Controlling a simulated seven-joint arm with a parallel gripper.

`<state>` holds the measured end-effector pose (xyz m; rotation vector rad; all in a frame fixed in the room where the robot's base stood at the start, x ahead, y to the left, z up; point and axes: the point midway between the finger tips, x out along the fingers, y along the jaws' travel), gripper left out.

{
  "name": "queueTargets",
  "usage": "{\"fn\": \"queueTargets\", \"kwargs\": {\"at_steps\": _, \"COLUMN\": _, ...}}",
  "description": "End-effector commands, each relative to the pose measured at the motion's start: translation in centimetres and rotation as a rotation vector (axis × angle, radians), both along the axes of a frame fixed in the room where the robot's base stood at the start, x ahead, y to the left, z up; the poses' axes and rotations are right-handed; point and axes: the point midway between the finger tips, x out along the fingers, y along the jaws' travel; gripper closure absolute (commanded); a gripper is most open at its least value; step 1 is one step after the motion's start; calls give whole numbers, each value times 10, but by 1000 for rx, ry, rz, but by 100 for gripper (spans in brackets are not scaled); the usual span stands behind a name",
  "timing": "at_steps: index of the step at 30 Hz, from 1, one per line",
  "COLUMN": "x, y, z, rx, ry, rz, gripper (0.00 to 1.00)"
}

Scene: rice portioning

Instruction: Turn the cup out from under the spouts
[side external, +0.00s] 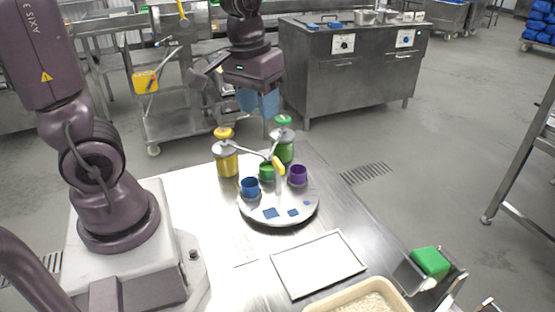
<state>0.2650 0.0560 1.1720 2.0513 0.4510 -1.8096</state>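A round grey turntable (283,216) sits on the steel table. It carries a blue cup (250,187) at left, a green cup (267,172) at the back and a purple cup (298,175) at right. A yellow-tipped handle (279,166) stands up near its middle. A yellow dispenser (227,163) and a green dispenser (285,150) stand behind; their spouts meet near the green cup. My gripper (258,104), with blue fingers, hangs above and behind the dispensers, clear of the turntable. Whether its fingers are apart is unclear.
Blue square marks (271,213) lie on the turntable's front. An empty shallow tray (318,264) lies in front of it. A rice bin (360,301) and a green block in a metal holder (430,262) are at front right. The table between my base and the turntable is mostly clear.

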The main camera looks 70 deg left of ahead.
Motion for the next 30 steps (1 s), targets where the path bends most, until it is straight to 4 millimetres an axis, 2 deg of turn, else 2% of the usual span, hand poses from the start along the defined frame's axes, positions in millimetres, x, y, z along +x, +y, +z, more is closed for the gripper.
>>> {"fn": "queueTargets", "kwargs": {"at_steps": 1, "x": 11, "y": 11, "z": -13, "rx": -16, "ry": 47, "rz": 114, "gripper": 61}}
{"fn": "queueTargets", "kwargs": {"at_steps": 7, "x": 44, "y": 51, "z": -52, "rx": -40, "ry": 150, "rz": 604, "gripper": 61}}
{"fn": "queueTargets", "kwargs": {"at_steps": 9, "x": 53, "y": 59, "z": -59, "rx": -41, "ry": 154, "rz": 755, "gripper": 61}}
{"fn": "queueTargets", "kwargs": {"at_steps": 12, "x": 63, "y": 65, "z": -55, "rx": -51, "ry": 129, "rz": 914, "gripper": 61}}
{"fn": "queueTargets", "kwargs": {"at_steps": 16, "x": 66, "y": 65, "z": -52, "rx": -63, "ry": 116, "rz": 1038, "gripper": 61}}
{"fn": "queueTargets", "kwargs": {"at_steps": 20, "x": 66, "y": 65, "z": -57, "rx": -65, "ry": 116, "rz": 1081, "gripper": 61}}
{"fn": "queueTargets", "kwargs": {"at_steps": 23, "x": 65, "y": 65, "z": -69, "rx": -64, "ry": 119, "rz": 1082, "gripper": 61}}
{"fn": "queueTargets", "kwargs": {"at_steps": 30, "x": 64, "y": 65, "z": -118, "rx": -63, "ry": 123, "rz": 1079, "gripper": 61}}
